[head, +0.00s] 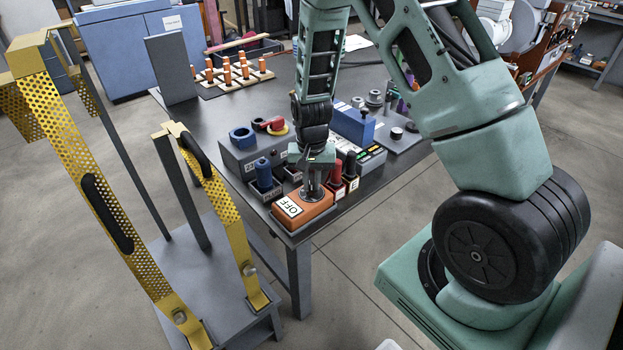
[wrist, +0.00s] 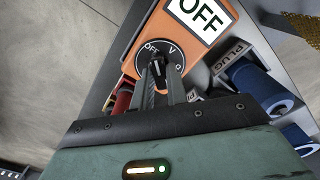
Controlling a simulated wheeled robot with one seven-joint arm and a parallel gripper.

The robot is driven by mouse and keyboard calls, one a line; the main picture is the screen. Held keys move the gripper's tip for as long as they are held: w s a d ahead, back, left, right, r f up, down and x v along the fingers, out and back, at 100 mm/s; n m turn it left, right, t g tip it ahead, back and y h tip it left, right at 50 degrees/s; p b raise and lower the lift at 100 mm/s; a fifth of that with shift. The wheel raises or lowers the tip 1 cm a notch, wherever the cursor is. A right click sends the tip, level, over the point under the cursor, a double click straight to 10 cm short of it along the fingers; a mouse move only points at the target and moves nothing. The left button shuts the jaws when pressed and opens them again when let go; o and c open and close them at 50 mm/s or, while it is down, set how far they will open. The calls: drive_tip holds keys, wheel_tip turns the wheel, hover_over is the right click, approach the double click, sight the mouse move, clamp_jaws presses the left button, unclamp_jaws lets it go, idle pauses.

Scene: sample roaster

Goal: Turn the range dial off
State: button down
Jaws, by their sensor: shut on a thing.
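The orange meter (head: 318,209) lies at the table's front corner, with a white OFF card (head: 289,207) on it. In the wrist view the meter (wrist: 215,58) fills the upper middle, with the card (wrist: 203,15) above the dial. The round dark range dial (wrist: 171,45) carries OFF, V and ohm marks. My gripper (head: 312,188) points down onto the dial. In the wrist view my gripper (wrist: 160,82) is shut on the black knob (wrist: 156,67). The knob's end points up towards the OFF and V side; the fingers partly hide it, so its exact mark is unclear.
A blue plug (head: 263,173) in a holder stands left of the meter, and red-and-black plugs (head: 350,168) stand close on the right. A grey control box (head: 243,158) is behind. Yellow perforated guards (head: 85,170) rise at the left. The table edge is just in front.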

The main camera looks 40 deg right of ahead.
sight(312, 184)
drive_tip(key=shift+n, duration=1)
drive_tip(key=c, duration=1.4)
unclamp_jaws()
drive_tip(key=shift+r, duration=0.1)
wheel_tip(312, 184, up, 17)
drive_tip(key=shift+r+p, duration=0.15)
drive_tip(key=shift+p, duration=0.55)
